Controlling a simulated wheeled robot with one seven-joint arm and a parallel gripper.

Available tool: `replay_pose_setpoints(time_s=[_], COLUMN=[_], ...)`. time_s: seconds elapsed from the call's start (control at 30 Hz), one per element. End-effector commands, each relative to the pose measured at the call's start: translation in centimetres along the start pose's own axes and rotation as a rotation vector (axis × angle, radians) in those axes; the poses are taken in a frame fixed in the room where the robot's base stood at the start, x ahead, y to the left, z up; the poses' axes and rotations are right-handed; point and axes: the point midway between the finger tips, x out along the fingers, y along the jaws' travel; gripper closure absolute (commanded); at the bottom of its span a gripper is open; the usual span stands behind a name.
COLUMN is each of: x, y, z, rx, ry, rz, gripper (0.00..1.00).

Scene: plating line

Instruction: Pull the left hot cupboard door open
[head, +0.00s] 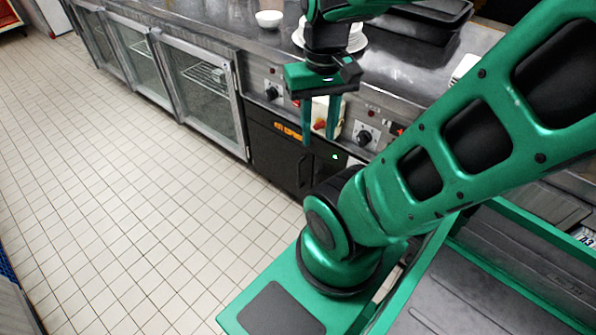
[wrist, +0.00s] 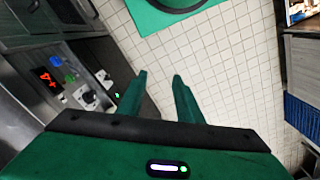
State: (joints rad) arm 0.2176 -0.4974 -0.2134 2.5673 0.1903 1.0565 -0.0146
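A black cupboard front (head: 278,153) with orange lettering sits under the steel counter and looks shut. A dark upright handle shows near its right side, and a small green light lies further right. I cannot tell for certain where the left door's edges run, as my arm hides the right part. My gripper (head: 320,139) hangs in front of the counter's control panel, above and in front of the black cupboard. Its two green fingers are apart with nothing between them. The wrist view also shows the open fingers (wrist: 160,78), with floor tiles beyond.
Glass-fronted cabinets (head: 200,80) run along the left under the counter. Knobs (head: 364,137) stand out from the panel near my gripper. A white bowl (head: 269,19) and stacked plates (head: 353,38) stand on the counter. The tiled floor (head: 120,190) is clear at left.

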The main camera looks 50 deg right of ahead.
Motion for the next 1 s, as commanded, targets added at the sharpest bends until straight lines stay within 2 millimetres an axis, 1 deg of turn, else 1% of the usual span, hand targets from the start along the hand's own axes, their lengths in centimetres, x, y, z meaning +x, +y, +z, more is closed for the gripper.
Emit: replay_pose_setpoints(time_s=[0.07, 0.1, 0.17, 0.27, 0.4, 0.47, 0.5, 0.57, 0.6, 0.7, 0.77, 0.8, 0.87, 0.9, 0.97, 1.0], x=[0.0, 0.1, 0.5, 1.4, 3.3, 4.3, 5.1, 6.3, 7.2, 9.6, 11.2, 12.3, 14.1, 15.3, 17.2, 18.6], y=[0.2, 0.2, -0.3, -0.2, 0.3, 0.6, 0.7, 0.9, 1.1, 1.5, 1.8, 1.9, 2.2, 2.4, 2.6, 2.8], z=[-0.6, -1.3, -2.5, -5.4, -10.2, -12.2, -13.5, -15.4, -16.7, -19.7, -21.4, -22.5, -24.0, -25.1, -26.4, -27.3], rx=[0.019, 0.033, 0.056, 0.109, 0.189, 0.222, 0.241, 0.270, 0.289, 0.334, 0.359, 0.375, 0.400, 0.416, 0.439, 0.454], ry=[0.011, 0.015, 0.023, 0.044, 0.082, 0.098, 0.110, 0.126, 0.138, 0.167, 0.183, 0.195, 0.210, 0.221, 0.236, 0.246], rz=[0.008, 0.017, 0.035, 0.073, 0.125, 0.146, 0.158, 0.175, 0.185, 0.207, 0.217, 0.222, 0.230, 0.234, 0.237, 0.238], gripper=[0.68, 0.68, 0.68, 0.68, 0.68, 0.68, 0.68, 0.68, 0.68, 0.68, 0.68, 0.68, 0.68, 0.68, 0.68, 0.68])
